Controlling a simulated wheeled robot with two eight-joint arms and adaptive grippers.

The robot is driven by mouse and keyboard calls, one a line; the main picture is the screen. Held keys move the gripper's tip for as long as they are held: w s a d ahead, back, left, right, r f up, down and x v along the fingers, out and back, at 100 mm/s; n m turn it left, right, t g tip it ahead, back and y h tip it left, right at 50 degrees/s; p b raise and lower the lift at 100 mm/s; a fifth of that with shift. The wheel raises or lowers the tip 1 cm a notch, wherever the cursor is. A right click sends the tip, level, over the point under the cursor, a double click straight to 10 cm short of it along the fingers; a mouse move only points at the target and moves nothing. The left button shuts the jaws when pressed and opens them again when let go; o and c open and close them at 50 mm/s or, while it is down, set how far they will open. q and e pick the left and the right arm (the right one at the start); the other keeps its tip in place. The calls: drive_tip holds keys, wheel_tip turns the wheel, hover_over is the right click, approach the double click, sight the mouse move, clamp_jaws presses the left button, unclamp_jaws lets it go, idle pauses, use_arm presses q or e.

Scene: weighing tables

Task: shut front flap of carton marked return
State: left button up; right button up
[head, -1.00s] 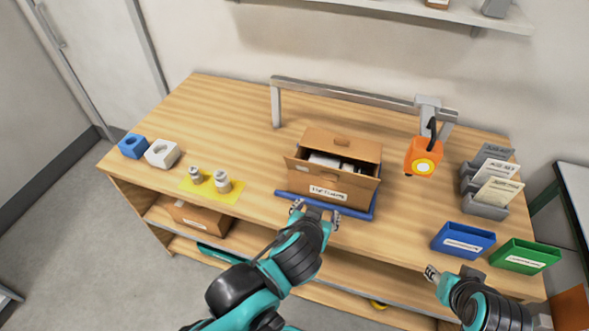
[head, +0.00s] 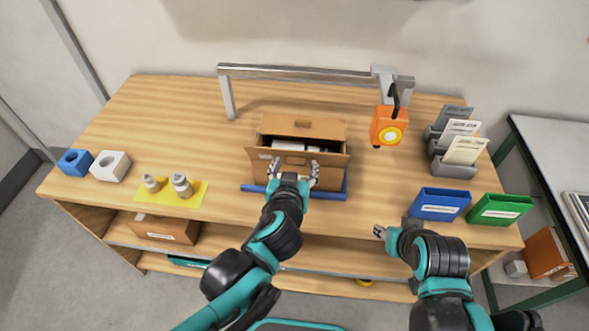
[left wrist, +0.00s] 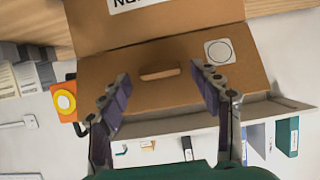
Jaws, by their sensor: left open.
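The brown carton (head: 325,183) stands on a blue tray (head: 333,196) at the middle of the table. Its top is open, with white things inside. The back flap (head: 323,128) stands up behind the opening. A front label (left wrist: 130,3) is cut off. My right gripper (head: 379,232) hovers at the table's front edge.
An orange lamp-like device (head: 388,127) stands right of the carton, a grey rail (head: 300,71) behind it. Card holders (head: 455,167), a blue bin (head: 440,204) and a green bin (head: 499,209) are at right. Bottles on a yellow mat (head: 192,199) are left.

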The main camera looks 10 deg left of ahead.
sight(296, 154)
use_arm(q)
drive_tip(key=shift+w, duration=0.1)
clamp_jaws()
drive_tip(key=shift+w+r+g+p, duration=0.1)
drive_tip(key=shift+r+g+p, duration=0.2)
drive_tip(key=shift+p, duration=0.3)
drive_tip(key=w+g+p, duration=0.1)
drive_tip(key=p, duration=0.1)
drive_tip(key=w+r+g+p, duration=0.1)
drive_tip(key=g+p, duration=0.1)
drive_tip(key=p, duration=0.1)
drive_tip(key=shift+r, duration=0.25)
drive_tip(key=shift+w+r+g+p, duration=0.15)
drive_tip(key=shift+w+g+p, duration=0.45)
drive_tip(key=shift+g+p, duration=0.4)
drive_tip(key=shift+w+g+p, duration=0.3)
drive_tip(key=shift+w+g, duration=0.15)
drive_tip(key=shift+g, duration=0.35)
